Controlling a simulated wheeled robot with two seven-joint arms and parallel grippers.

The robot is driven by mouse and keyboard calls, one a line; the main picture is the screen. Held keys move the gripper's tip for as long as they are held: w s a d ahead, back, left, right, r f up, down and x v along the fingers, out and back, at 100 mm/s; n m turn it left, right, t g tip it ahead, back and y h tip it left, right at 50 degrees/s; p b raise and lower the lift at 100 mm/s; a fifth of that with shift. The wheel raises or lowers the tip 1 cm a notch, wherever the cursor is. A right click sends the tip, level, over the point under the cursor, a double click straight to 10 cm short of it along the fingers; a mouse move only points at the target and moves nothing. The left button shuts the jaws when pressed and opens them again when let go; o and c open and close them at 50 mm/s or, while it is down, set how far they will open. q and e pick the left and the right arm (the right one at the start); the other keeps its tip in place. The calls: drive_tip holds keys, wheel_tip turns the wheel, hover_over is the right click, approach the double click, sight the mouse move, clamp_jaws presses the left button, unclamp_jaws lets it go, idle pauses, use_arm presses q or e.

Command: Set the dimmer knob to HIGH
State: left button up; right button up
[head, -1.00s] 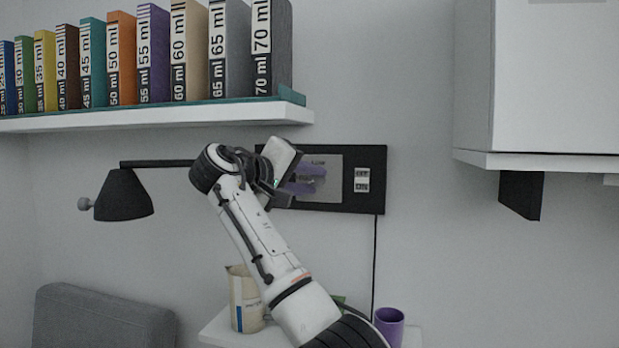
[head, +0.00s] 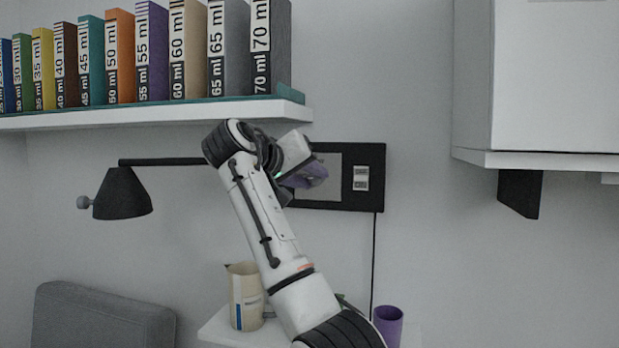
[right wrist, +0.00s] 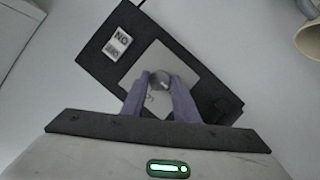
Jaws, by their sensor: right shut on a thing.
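The dimmer knob (right wrist: 160,79) is a small round grey knob on a light grey plate of the black wall panel (right wrist: 98,57). In the right wrist view the purple fingers of my right gripper (right wrist: 160,88) are shut on the knob, one on each side. In the head view the right gripper (head: 312,176) is in front of the panel (head: 376,180), and the knob and its markings are hidden behind it. My left gripper is not in view.
A black lamp (head: 123,194) hangs left of my right arm. A shelf (head: 150,115) with several labelled books is above. A white cabinet (head: 555,80) is at the right. A jug (head: 244,296) and a purple cup (head: 389,324) stand below.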

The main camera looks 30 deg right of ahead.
drive_tip(key=shift+f, duration=0.1)
drive_tip(key=o, duration=1)
drive_tip(key=shift+o, duration=0.2)
drive_tip(key=shift+a, duration=0.1)
drive_tip(key=b+v, duration=0.2)
drive_tip(key=v, duration=0.8)
drive_tip(key=shift+s, duration=0.1)
